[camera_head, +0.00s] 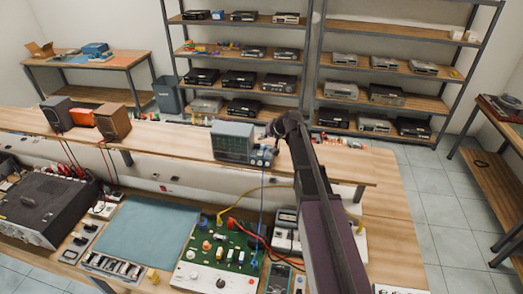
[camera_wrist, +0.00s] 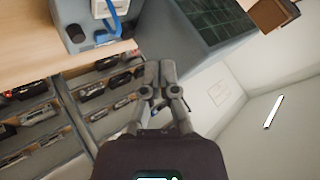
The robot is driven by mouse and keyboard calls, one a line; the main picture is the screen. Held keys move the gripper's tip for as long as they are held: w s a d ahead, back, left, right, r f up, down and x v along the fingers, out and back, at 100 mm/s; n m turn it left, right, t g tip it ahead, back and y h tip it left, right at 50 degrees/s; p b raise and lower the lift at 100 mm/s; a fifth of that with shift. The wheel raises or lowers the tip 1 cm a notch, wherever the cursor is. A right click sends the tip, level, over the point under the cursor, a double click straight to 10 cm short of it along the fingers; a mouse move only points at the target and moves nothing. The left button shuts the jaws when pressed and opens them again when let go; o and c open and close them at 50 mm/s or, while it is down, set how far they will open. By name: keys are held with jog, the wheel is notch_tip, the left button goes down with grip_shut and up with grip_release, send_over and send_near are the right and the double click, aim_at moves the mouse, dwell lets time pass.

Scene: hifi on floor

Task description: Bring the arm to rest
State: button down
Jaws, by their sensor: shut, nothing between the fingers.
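My arm reaches up from the lower right of the head view, over the workbench. My gripper (camera_head: 270,130) is at its far end, beside the grey oscilloscope (camera_head: 233,142) on the raised shelf. In the wrist view my gripper (camera_wrist: 160,72) points away from the camera with its two fingers together and nothing between them. The oscilloscope's dark gridded screen (camera_wrist: 207,24) is close by in that view. I cannot tell whether the fingers touch the oscilloscope.
The bench holds a green circuit board (camera_head: 222,252), a blue mat (camera_head: 138,238) and a black hi-fi unit (camera_head: 42,205). Two speakers stand on the raised shelf (camera_head: 178,141) at left. Metal racks with several hi-fi units stand behind. Floor (camera_head: 445,205) is clear at right.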

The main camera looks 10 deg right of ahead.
dwell(0.6)
jog(key=s+f+g+h+b, duration=0.3)
jog(key=s+f+b, duration=0.8)
jog(key=s, duration=0.5)
jog(key=s+f+g+h+b, duration=0.3)
jog(key=s+f+b, duration=0.7)
jog(key=s+f, duration=0.5)
jog(key=shift+s+f+g+b, duration=0.4)
jog(key=shift+f, duration=0.2)
